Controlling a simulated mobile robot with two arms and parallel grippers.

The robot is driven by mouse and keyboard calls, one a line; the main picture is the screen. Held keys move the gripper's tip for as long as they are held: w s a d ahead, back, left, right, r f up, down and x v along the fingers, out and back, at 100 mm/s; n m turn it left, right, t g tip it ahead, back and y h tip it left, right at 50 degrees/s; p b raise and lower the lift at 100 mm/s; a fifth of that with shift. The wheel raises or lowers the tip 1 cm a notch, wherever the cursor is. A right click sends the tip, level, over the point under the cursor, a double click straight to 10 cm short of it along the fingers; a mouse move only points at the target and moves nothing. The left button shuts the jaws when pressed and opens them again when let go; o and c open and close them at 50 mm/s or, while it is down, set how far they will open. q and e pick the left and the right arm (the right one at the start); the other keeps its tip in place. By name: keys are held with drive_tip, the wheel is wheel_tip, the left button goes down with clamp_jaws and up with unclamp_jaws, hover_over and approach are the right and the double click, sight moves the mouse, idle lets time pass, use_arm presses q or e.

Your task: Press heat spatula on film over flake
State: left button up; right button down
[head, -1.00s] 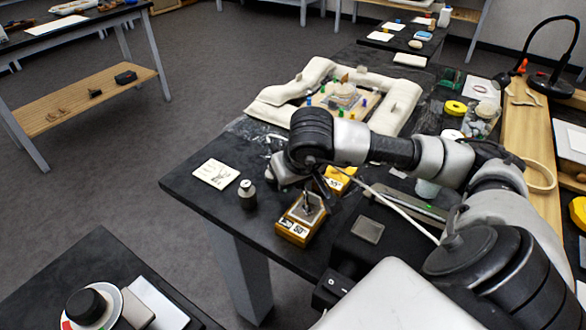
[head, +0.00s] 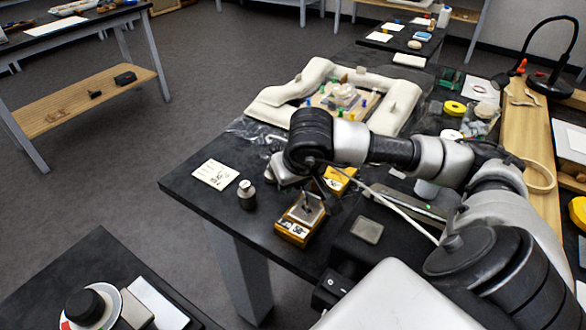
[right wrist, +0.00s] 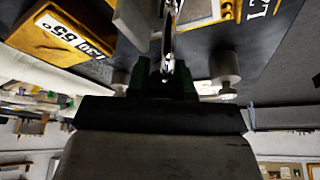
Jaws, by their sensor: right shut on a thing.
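The flake (head: 344,94) appears as a pale piece on a board among coloured pins, inside a white padded frame (head: 270,111). I cannot make out film over it at this size. My left gripper is not in view.
A second yellow block (head: 340,178) stands behind the first. A metal weight (head: 246,195) and a white printed card (head: 215,174) lie to the left. A tape roll (head: 454,108) and lamp (head: 548,82) are at the right. The padded frame's walls stand up around the board.

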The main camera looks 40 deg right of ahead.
drive_tip(key=shift+s+r+b, duration=0.2)
drive_tip(key=shift+s+b, duration=0.25)
drive_tip(key=shift+b, duration=0.15)
idle(1.9)
drive_tip(key=shift+s+b, duration=0.35)
drive_tip(key=shift+b, duration=0.25)
idle(2.1)
drive_tip(key=shift+s+d+b, duration=0.2)
drive_tip(key=shift+s+b, duration=0.05)
drive_tip(key=shift+b, duration=0.25)
idle(2.3)
